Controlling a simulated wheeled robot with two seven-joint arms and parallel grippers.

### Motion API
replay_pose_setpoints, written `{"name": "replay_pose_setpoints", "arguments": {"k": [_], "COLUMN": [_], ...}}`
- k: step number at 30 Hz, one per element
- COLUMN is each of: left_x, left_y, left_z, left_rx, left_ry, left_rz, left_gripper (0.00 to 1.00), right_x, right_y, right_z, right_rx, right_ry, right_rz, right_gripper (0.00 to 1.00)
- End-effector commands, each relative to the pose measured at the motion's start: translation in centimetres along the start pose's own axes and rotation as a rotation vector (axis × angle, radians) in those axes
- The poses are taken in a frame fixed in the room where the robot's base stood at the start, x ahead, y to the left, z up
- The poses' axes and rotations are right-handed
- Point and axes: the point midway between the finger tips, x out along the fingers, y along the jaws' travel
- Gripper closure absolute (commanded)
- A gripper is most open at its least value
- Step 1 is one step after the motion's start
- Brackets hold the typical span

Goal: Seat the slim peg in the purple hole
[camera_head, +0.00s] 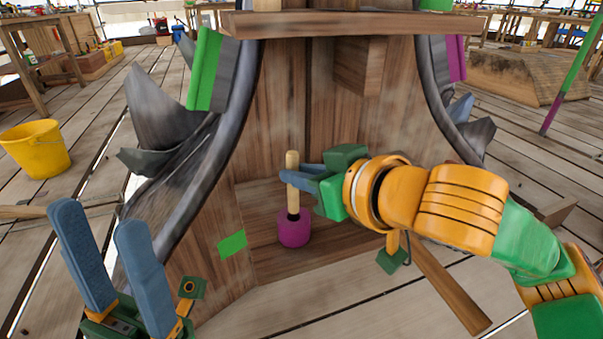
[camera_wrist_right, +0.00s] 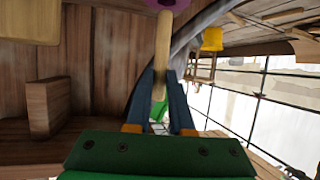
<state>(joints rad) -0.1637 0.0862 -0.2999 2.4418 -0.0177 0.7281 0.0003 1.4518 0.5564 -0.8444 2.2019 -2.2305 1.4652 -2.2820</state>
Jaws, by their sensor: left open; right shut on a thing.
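The slim peg (camera_head: 292,200) is a thin, pale wooden rod, standing upright in the head view. My right gripper (camera_head: 296,176) is shut around its middle, with the top of the peg showing above the fingers. The purple block (camera_head: 294,231) sits on the wooden floor of the niche, directly below the peg. The peg's lower end meets the block's top; I cannot tell how deep it is in the hole. In the right wrist view the peg (camera_wrist_right: 163,45) runs from between the fingers to the purple block (camera_wrist_right: 168,4). My left gripper (camera_head: 98,215) is open and empty at the lower left.
Wooden niche walls (camera_head: 285,110) stand behind and beside the peg, with a wooden block (camera_head: 360,68) jutting out above. Curved grey ribs (camera_head: 240,105) flank the niche. A green patch (camera_head: 232,243) marks the front left. A yellow bucket (camera_head: 36,148) stands far left.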

Motion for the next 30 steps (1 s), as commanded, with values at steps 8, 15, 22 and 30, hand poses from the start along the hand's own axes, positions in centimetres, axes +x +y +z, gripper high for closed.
{"name": "replay_pose_setpoints", "arguments": {"k": [8,15,22,30], "left_x": [-0.02,-0.37,-0.35,-0.76], "left_y": [0.00,0.02,0.01,0.02], "left_z": [-0.01,0.05,0.05,0.13], "left_rx": [0.000,0.000,0.000,0.001], "left_ry": [0.000,0.000,-0.001,-0.001], "left_rz": [0.000,0.000,0.000,0.000], "left_gripper": [0.45,0.45,0.45,0.45], "right_x": [0.00,-0.01,-0.01,0.05], "right_y": [-0.02,-0.01,-0.01,0.01], "right_z": [0.01,0.02,0.00,0.09], "right_rx": [0.000,0.000,0.000,-0.003], "right_ry": [0.000,-0.001,-0.001,0.000], "right_rz": [0.000,0.000,-0.001,-0.004], "right_gripper": [1.00,1.00,1.00,1.00]}}
